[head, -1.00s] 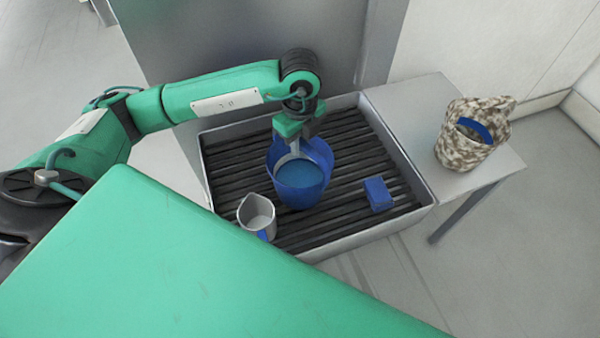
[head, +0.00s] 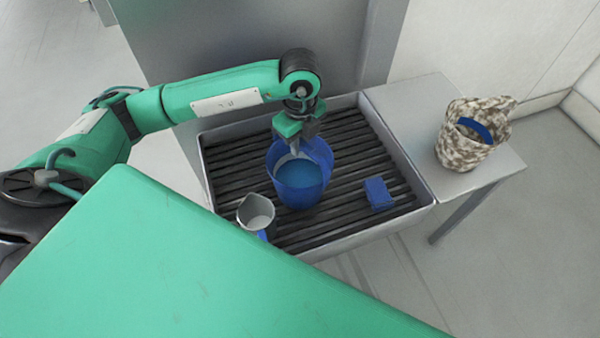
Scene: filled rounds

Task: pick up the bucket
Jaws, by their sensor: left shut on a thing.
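The blue bucket (head: 300,190) stands on the slatted tray in the middle of the head view, with blue contents showing inside. My left gripper (head: 296,147) comes down from above at the bucket's far side. It is shut on the bucket at its upper part; the fingertips are partly hidden, so I cannot tell whether they grip the rim or the handle. The bucket appears upright and still over the slats. My right gripper is not in view.
The grey tray (head: 428,212) has raised walls and dark slats. A grey jug (head: 256,212) stands at the bucket's front left, and a small blue block (head: 378,194) lies to its right. A mottled bucket-like container (head: 468,140) stands on the side table (head: 405,95).

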